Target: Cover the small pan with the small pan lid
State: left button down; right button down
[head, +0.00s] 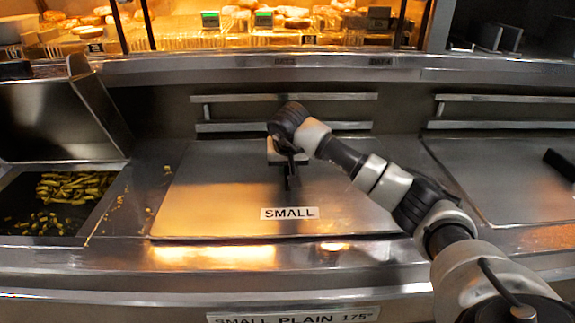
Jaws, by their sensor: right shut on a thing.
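The small pan lid (210,203) is a flat steel plate marked "SMALL", in the middle of the head view. It lies flat, or nearly flat, over the place of the small pan, whose opening is hidden. I cannot tell whether it rests fully on the rim. My right gripper (289,172) reaches in from the right and is shut on the lid's dark handle near the middle of the plate. The handle is mostly hidden by the gripper. My left gripper is not in view.
An open fryer bay (68,200) with fried pieces is at left, its steel cover (50,118) raised. Another steel lid (510,178) with a black handle lies at right. Rails (290,97) run behind the middle lid. A lit food display stands at the back.

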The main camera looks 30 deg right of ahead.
jog(key=shift+s+f, duration=0.1)
jog(key=shift+f, duration=0.55)
dwell(0.7)
jog(key=c, duration=0.8)
grip_release()
jog(key=shift+o, duration=0.2)
jog(key=shift+r, duration=0.1)
jog(key=shift+r+p, duration=2.55)
jog(key=shift+r, duration=0.95)
jog(key=s+a+p, duration=0.1)
jog(key=s+a, duration=0.7)
jog(key=s, duration=0.5)
jog(key=shift+s+a+r, duration=0.2)
jog(key=shift+s+r, duration=0.15)
jog(key=shift+r, duration=0.1)
